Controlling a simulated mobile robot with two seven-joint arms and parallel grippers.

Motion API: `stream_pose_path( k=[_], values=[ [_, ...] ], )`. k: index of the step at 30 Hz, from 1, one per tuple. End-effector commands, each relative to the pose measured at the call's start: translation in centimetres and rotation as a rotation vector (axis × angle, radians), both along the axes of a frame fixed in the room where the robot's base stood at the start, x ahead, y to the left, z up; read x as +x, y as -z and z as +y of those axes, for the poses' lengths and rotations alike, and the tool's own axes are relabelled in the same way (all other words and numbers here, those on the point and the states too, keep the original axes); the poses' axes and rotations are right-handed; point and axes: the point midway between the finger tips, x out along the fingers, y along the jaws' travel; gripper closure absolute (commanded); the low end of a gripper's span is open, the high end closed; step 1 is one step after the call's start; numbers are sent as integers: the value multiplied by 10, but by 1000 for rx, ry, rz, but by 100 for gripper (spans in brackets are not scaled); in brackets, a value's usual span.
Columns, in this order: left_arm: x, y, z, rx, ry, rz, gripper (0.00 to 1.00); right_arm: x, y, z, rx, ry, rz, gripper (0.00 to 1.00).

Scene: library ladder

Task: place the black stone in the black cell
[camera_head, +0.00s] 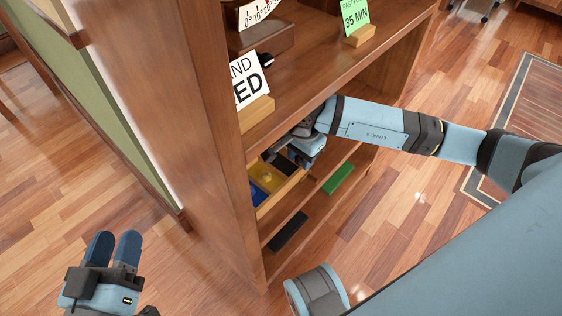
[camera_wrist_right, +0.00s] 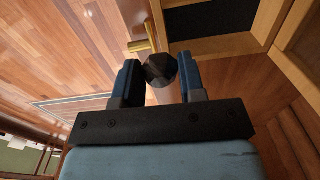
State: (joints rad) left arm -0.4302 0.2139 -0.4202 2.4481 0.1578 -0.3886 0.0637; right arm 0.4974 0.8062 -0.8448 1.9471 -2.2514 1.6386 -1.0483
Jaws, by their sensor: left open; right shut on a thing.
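The black stone (camera_wrist_right: 160,70) is a dark faceted lump held between the two blue fingers of my right gripper (camera_wrist_right: 159,62) in the right wrist view. In the head view my right gripper (camera_head: 308,150) reaches into the bookcase over a wooden tray (camera_head: 281,195) and hides part of it; the stone cannot be made out there. The tray has blue (camera_head: 257,195), yellow (camera_head: 267,176) and dark cells. A black cell (camera_wrist_right: 222,16) with a wooden rim shows at the upper right of the wrist view, apart from the stone. My left gripper (camera_head: 114,246) is open and empty at lower left.
The bookcase side panel (camera_head: 185,110) stands left of the tray, and a shelf board (camera_head: 310,90) lies above it. Sign cards (camera_head: 355,14) stand on that shelf. A green item (camera_head: 338,178) and a black item (camera_head: 288,232) lie lower down. Open floor surrounds the bookcase.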

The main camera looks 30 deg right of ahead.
Motion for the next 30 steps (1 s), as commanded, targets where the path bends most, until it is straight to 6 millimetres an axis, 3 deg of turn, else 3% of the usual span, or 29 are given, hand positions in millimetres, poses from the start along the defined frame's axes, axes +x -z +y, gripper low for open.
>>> stream_pose_path(
  k=[3, 9, 13, 20, 26, 30],
  values=[
    [0, 14, -1, 15, 11, 29, 57, 29, 3, 11, 2, 1, -2, 86],
    [0, 30, -2, 40, 28, 75, 57, 66, 2, 24, 2, 1, 0, 86],
    [-1, 43, -3, 60, 42, 111, 57, 62, 25, 22, 0, 0, 2, 86],
    [3, 43, -1, 84, 41, 79, 57, 62, 39, 22, 0, 1, 1, 86],
    [10, 46, 3, 134, 33, -3, 57, 62, 71, 23, 1, 1, 3, 86],
    [15, 38, 6, 164, 28, -58, 57, 66, 72, 23, 0, 0, 0, 86]
  ],
)
